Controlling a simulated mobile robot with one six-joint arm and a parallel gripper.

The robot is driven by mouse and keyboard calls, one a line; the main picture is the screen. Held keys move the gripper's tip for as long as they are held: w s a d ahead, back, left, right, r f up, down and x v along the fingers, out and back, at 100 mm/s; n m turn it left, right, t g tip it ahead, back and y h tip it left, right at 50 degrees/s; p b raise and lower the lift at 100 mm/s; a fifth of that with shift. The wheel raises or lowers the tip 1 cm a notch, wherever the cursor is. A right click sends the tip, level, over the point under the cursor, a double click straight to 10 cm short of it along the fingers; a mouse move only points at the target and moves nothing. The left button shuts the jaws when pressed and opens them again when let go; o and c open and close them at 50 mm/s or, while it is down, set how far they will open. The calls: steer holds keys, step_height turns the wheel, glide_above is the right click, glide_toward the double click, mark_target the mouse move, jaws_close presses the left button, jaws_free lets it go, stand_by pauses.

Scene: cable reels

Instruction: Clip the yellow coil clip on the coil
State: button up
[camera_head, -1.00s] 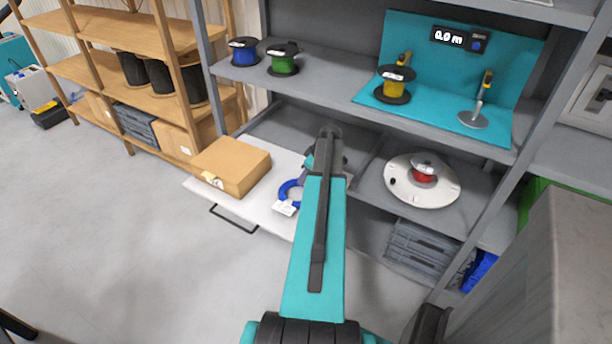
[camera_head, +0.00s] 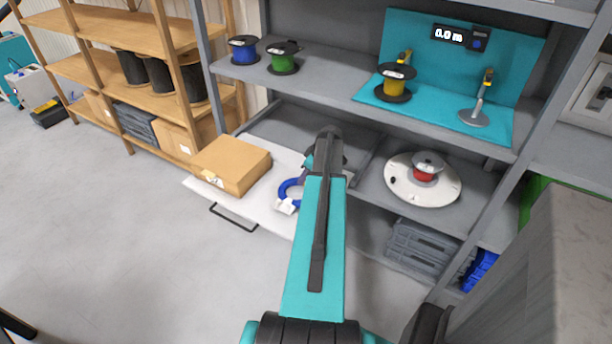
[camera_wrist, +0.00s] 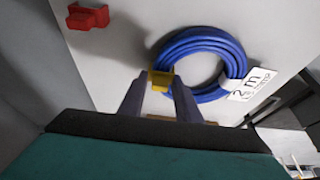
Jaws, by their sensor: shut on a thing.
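The blue coil (camera_wrist: 208,50) lies on a white surface in the wrist view, with a white "2 m" tag (camera_wrist: 252,84) on its right side. My gripper (camera_wrist: 160,90) is shut on the yellow coil clip (camera_wrist: 160,81), with one finger on each side. The clip overlaps the coil's lower left edge; I cannot tell whether it is around the strands or only against them. In the head view the coil (camera_head: 287,190) shows partly on the white pulled-out board (camera_head: 262,217), left of my arm. My arm hides the clip and most of the gripper there.
A red clip (camera_wrist: 87,16) lies on the white surface, left of the coil. A cardboard box (camera_head: 232,165) sits on the board's left part. A red reel (camera_head: 425,172) on a white turntable (camera_head: 400,190) stands right of my arm. Shelf uprights flank the bay.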

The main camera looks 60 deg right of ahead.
steer(key=shift+f, duration=0.3)
stand_by(0.5)
steer(key=o, duration=1.4)
steer(key=shift+r, duration=0.25)
steer(key=shift+r+p, duration=1.25)
steer(key=shift+r, duration=2.1)
